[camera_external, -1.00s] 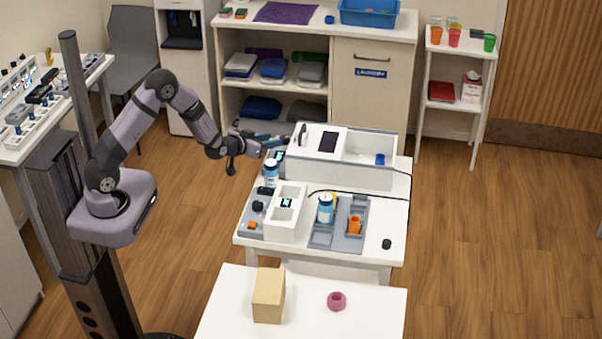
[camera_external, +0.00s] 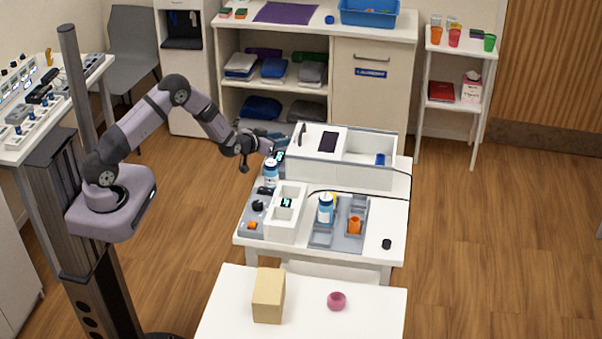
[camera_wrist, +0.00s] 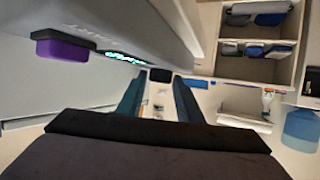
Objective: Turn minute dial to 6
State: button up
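My gripper (camera_external: 268,147) is at the back left corner of the white table, beside the white device (camera_external: 318,140) with a dark screen. In the wrist view its two blue fingers (camera_wrist: 158,100) are apart, with nothing seen between them. A purple knob (camera_wrist: 62,49) sticks out of a pale housing at the upper left, beside a lit green display (camera_wrist: 125,58). The fingers are right of the knob and apart from it. A black dial (camera_external: 257,206) sits on a grey base at the table's left. I cannot read any dial marks or tell which is the minute dial.
A blue and white bottle (camera_external: 271,174) stands close in front of my gripper. A white box (camera_external: 286,220) and a grey tray (camera_external: 322,238) with another bottle and an orange cup stand further forward. A black cable (camera_external: 350,193) crosses the table. The table's front right is mostly clear.

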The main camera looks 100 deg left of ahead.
jog(key=c, duration=0.7)
jog(key=shift+s+a+f+m+t+b, duration=0.1)
jog(key=shift+m+t+b, duration=0.3)
jog(key=shift+b, duration=0.3)
jog(key=shift+s+a+m+t+h+b, duration=0.1)
jog(key=shift+s+m+t+h+b, duration=0.05)
jog(key=shift+m+t+h+b, duration=0.6)
jog(key=shift+s+a+m+t+h, duration=0.1)
jog(key=shift+s+m+t+h, duration=0.05)
jog(key=shift+m+t+h, duration=0.65)
jog(key=m+h, duration=0.1)
jog(key=m+t+h+p, duration=0.2)
jog(key=shift+s+a+r+m+h, duration=0.1)
jog(key=shift+a+r+m+h, duration=0.15)
jog(key=shift+m, duration=0.1)
jog(key=m+h, duration=0.2)
jog(key=m+t+h, duration=0.1)
jog(key=shift+a+f, duration=0.2)
jog(key=shift+f, duration=0.05)
jog(key=shift+m+h+b, duration=0.6)
jog(key=shift+h+b, duration=0.05)
jog(key=shift+h, duration=0.05)
jog(key=shift+r+h, duration=0.2)
jog(key=shift+h, duration=0.2)
